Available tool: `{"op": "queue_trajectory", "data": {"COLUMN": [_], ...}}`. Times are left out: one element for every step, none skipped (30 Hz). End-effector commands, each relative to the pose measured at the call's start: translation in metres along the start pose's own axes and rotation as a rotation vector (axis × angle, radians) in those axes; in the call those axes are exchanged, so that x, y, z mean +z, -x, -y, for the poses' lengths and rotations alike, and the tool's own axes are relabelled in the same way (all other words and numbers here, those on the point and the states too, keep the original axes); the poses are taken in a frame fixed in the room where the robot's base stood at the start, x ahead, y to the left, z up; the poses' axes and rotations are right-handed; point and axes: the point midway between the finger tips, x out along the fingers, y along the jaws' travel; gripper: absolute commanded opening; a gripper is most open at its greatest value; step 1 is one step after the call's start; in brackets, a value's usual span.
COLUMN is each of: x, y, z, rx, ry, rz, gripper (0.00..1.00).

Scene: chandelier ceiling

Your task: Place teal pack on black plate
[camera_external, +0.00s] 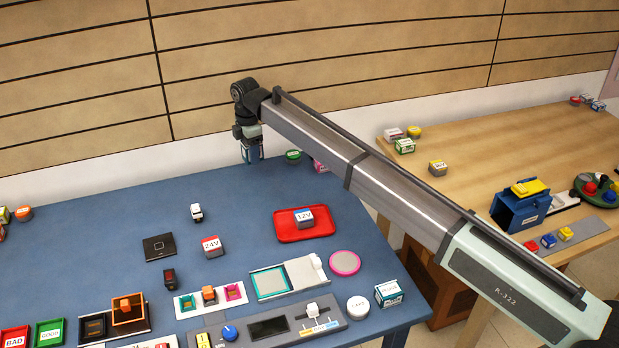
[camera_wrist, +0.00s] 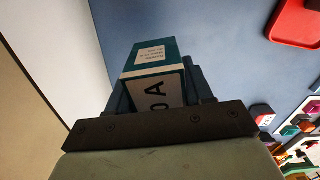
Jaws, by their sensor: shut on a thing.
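The teal pack (camera_wrist: 150,55), a teal box with a white label and dark letters on its near face, sits between the fingers of my gripper (camera_wrist: 158,90) in the wrist view. In the external view my gripper (camera_external: 251,153) is above the back of the blue table, near the wall, shut on the pack. The pack is small and partly hidden by the fingers there. The black plate (camera_external: 160,248), a flat dark square, lies bare on the blue table, in front and to the left of my gripper. I cannot make out the plate in the wrist view.
A grey and red 24V block (camera_external: 212,247) stands just right of the plate. A red tray (camera_external: 306,225) holds a 12V block. A dark block (camera_external: 169,278) and several panels fill the front.

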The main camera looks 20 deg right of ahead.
Motion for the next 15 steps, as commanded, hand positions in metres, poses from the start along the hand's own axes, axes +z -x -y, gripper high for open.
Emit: {"op": "queue_trajectory", "data": {"x": [0.0,0.0,-0.001,-0.002,-0.004,-0.008,-0.012,-0.018,-0.027,-0.035,-0.044,-0.059,-0.07,-0.082,-0.099], "y": [0.008,0.011,0.015,0.017,0.018,0.019,0.019,0.019,0.019,0.019,0.019,0.019,0.019,0.019,0.02], "z": [-0.001,-0.001,0.0,0.0,0.001,0.002,0.003,0.005,0.007,0.01,0.012,0.017,0.02,0.024,0.03], "rx": [0.001,0.001,0.001,0.0,0.0,0.0,-0.001,-0.001,-0.001,-0.001,-0.001,0.0,0.0,0.0,0.0], "ry": [0.0,0.0,0.001,0.002,0.004,0.008,0.012,0.018,0.028,0.036,0.045,0.06,0.071,0.084,0.101], "rz": [0.0,0.0,0.0,0.0,0.0,0.0,0.0,0.0,0.0,0.0,0.0,0.0,0.0,0.0,0.0], "gripper": [0.2,0.2,0.2,0.2,0.2,0.2,0.2,0.2,0.2,0.2,0.2,0.2,0.2,0.2,0.2]}}
